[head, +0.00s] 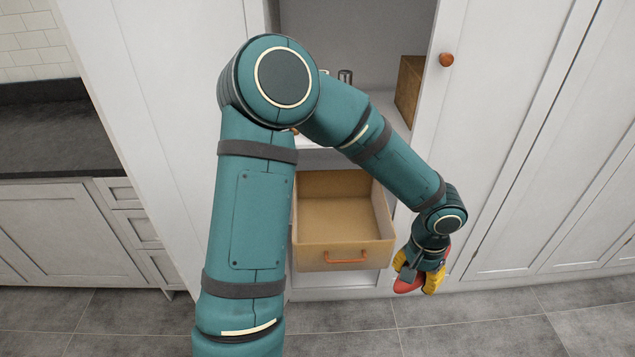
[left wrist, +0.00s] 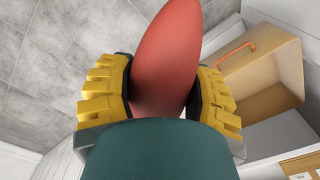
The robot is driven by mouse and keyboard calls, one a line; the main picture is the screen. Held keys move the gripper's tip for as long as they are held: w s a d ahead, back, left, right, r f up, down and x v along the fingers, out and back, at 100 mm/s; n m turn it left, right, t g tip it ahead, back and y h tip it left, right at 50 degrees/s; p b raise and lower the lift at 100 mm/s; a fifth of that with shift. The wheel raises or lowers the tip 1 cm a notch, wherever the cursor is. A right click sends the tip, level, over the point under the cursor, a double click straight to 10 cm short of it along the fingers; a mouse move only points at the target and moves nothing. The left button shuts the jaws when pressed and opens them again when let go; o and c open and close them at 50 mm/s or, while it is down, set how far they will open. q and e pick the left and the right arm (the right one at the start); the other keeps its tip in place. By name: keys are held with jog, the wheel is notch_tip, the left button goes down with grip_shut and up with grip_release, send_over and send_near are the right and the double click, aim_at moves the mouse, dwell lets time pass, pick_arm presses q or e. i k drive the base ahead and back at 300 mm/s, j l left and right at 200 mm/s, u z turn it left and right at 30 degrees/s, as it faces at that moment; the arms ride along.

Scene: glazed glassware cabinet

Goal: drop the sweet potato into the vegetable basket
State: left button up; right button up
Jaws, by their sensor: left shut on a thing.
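The sweet potato (head: 407,286) is reddish and smooth, and it is partly hidden by my left gripper (head: 422,278) in the head view. In the left wrist view, the sweet potato (left wrist: 168,45) sits between the yellow fingers of my left gripper (left wrist: 166,78), which is shut on it. A tan, open-topped, drawer-like bin with an orange handle (head: 343,253), apparently the vegetable basket, is pulled out of the cabinet and looks empty. The gripper and sweet potato are to its right, outside it. The bin also shows in the left wrist view (left wrist: 262,78). My right gripper is not in view.
The open cabinet has a white shelf above the bin, with a brown box (head: 409,90) and a small metallic item (head: 345,76). My left arm hides part of the shelf. A white door with a round wooden knob (head: 446,59) stands at right. The grey tiled floor is clear.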

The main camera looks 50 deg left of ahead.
aim_at(336, 228)
jog(key=i+l+u, duration=0.1)
jog(key=i+u, duration=0.35)
jog(key=i+l+u, duration=0.2)
jog(key=u, duration=0.3)
jog(key=i+l+u, duration=0.15)
jog(key=i, duration=0.3)
jog(key=i+l+u, duration=0.15)
jog(key=i, duration=0.3)
